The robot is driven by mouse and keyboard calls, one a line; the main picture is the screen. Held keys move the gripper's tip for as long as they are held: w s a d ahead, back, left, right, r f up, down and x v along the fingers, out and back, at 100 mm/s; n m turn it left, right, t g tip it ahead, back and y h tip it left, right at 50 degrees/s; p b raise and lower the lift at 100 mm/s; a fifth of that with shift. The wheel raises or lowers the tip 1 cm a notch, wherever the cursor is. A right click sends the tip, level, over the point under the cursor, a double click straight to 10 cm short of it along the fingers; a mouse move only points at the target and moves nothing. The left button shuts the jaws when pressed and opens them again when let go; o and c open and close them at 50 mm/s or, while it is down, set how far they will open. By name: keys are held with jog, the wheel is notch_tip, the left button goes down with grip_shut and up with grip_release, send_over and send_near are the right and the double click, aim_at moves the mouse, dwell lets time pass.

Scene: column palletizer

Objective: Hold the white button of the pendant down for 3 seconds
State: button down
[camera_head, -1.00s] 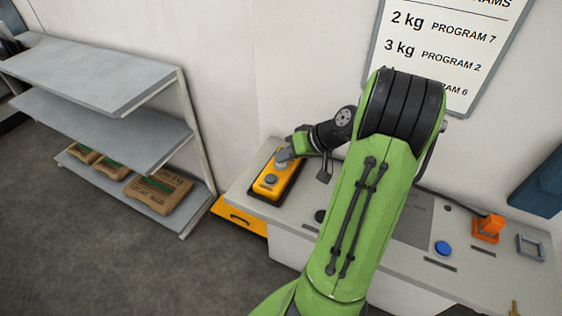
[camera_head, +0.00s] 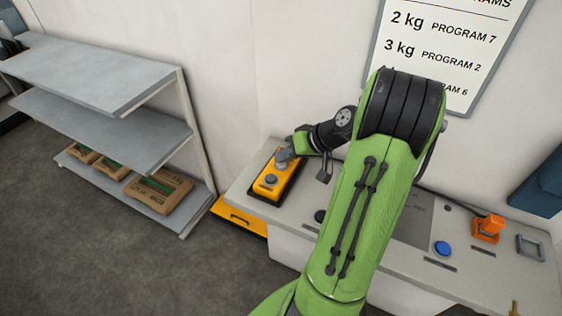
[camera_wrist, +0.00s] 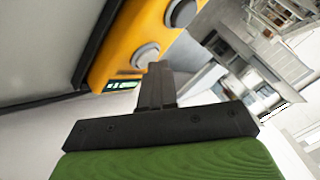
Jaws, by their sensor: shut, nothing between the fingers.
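The pendant (camera_head: 289,182) is a yellow box with round pale grey-white buttons, lying in a dark holder on the grey bench. In the wrist view the pendant (camera_wrist: 118,48) shows two round buttons, one nearer (camera_wrist: 145,55) and one farther (camera_wrist: 181,12), and a small lit display (camera_wrist: 120,86).
A program sign (camera_head: 440,45) hangs on the wall behind.

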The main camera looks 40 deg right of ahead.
aim_at(285, 163)
jog(key=shift+r+p, duration=0.7)
jog(key=shift+r, duration=0.1)
notch_tip(285, 163, up, 5)
jog(key=p, duration=0.4)
dwell(0.3)
